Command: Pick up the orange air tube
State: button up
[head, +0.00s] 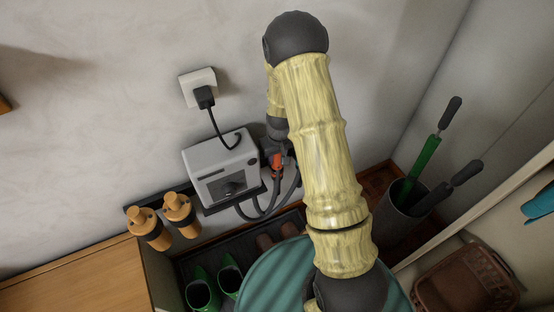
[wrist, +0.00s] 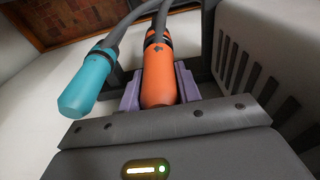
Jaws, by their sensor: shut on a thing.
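The orange air tube (wrist: 159,75) has an orange handle on a dark grey hose. In the wrist view it sits between the two purple pads of my gripper (wrist: 155,88), which is shut on it. In the head view the orange handle (head: 277,160) shows beside the grey box on the wall, just under my wrist. My gripper's fingers are mostly hidden there by my arm. A teal tube (wrist: 88,82) on a similar hose hangs just left of the orange one in the wrist view, apart from it.
The grey wall box (head: 222,165) is close beside my gripper, with a plugged-in cable above. Two orange-yellow canisters (head: 180,212) hang to its left. Green boots (head: 203,290) stand on a dark tray below. A bin with umbrellas (head: 405,198) stands right of my arm.

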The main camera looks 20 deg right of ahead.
notch_tip(320, 180, up, 27)
jog(key=p, duration=0.3)
jog(key=shift+f, duration=0.2)
